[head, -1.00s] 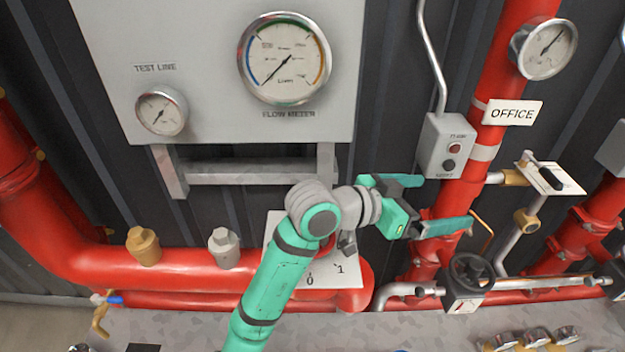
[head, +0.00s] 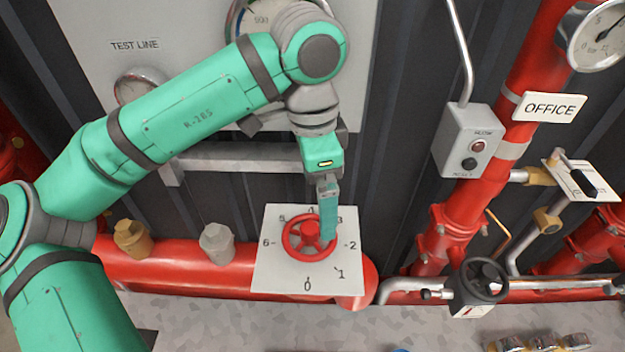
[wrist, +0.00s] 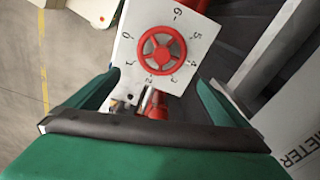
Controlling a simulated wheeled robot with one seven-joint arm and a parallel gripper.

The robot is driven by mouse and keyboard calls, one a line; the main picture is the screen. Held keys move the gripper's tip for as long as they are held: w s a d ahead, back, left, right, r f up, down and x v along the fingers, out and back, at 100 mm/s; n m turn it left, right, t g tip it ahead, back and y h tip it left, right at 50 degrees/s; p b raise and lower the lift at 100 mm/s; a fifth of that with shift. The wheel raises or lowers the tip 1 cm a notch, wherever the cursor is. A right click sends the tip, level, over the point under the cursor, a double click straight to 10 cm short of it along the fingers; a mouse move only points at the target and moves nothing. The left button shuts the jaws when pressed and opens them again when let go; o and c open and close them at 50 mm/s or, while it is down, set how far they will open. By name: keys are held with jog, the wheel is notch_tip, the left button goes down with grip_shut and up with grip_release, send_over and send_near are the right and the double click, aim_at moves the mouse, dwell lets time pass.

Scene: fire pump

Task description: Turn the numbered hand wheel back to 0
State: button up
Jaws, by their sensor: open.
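The numbered hand wheel (head: 291,238) is a small red spoked wheel on a white plate (head: 272,278) with numbers around it. The 0 is at the bottom, with 1 and 2 to its right. My gripper (head: 329,236) points down over the wheel's right side in the head view, covering part of its rim and numbers. In the wrist view the wheel (wrist: 143,47) lies beyond the two spread green fingers (wrist: 157,78), with nothing between them. I see no contact. I cannot tell which number the wheel points to.
A red pipe (head: 180,264) with a brass cap (head: 131,238) and a grey cap (head: 216,243) runs left of the plate. A grey button box (head: 467,140), a black hand wheel (head: 481,280) and red upright pipes stand to the right. A grey rail (head: 235,157) crosses above.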

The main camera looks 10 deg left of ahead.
aim_at(310, 227)
jog(key=shift+s+a+y, duration=0.3)
jog(key=shift+a, duration=0.4)
notch_tip(310, 227, down, 9)
jog(key=shift+w+f, duration=0.1)
jog(key=shift+f, duration=0.5)
jog(key=c, duration=1)
jog(key=m, duration=0.3)
jog(key=shift+d+m, duration=0.1)
jog(key=shift+m, duration=0.2)
jog(key=m, duration=0.4)
jog(key=shift+m, duration=0.3)
